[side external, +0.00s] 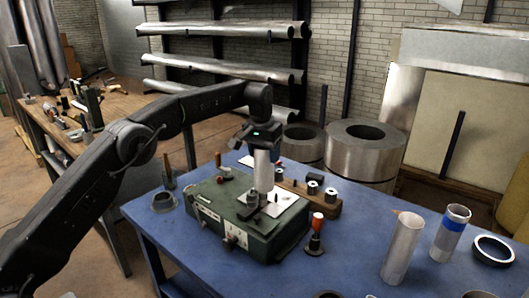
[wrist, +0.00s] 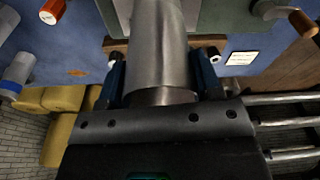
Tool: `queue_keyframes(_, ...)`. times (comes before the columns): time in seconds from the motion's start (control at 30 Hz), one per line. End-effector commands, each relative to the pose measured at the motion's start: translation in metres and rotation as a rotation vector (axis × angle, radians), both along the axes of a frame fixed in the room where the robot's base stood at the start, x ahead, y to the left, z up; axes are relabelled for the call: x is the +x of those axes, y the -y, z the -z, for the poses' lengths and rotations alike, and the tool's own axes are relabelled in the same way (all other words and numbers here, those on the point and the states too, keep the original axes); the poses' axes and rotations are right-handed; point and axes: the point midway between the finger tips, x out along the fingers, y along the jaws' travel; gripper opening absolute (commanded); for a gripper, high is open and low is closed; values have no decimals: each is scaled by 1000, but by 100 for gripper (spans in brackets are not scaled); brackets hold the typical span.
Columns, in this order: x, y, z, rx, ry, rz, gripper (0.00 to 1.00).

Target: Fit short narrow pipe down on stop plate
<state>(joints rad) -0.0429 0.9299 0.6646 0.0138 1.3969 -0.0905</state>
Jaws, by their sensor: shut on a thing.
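My gripper (side external: 262,143) is shut on a grey metal pipe (side external: 263,172), which hangs upright below it. In the wrist view the pipe (wrist: 157,45) runs between the two blue-black fingers of my gripper (wrist: 162,78). A pale metal plate (side external: 285,199) lies on top of a dark green box (side external: 258,238). I cannot tell whether the pipe touches the plate or that piece.
The box stands on a blue table (side external: 345,237). A wooden block with dark knobs (side external: 314,187) is behind it, and an orange-handled tool (side external: 317,222) is at its right. A tall pipe (side external: 402,248), a blue-banded pipe (side external: 450,232) and a dark ring (side external: 493,249) are further right.

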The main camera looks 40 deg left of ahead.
Motion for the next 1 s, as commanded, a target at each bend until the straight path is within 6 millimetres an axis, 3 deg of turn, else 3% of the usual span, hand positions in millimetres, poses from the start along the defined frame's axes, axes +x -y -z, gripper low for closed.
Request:
queue_keyframes(0.37, 0, 0, 2, 0, 0, 0, 18)
queue_keyframes(1.0, 0, 0, 23, 0, 0, 0, 18)
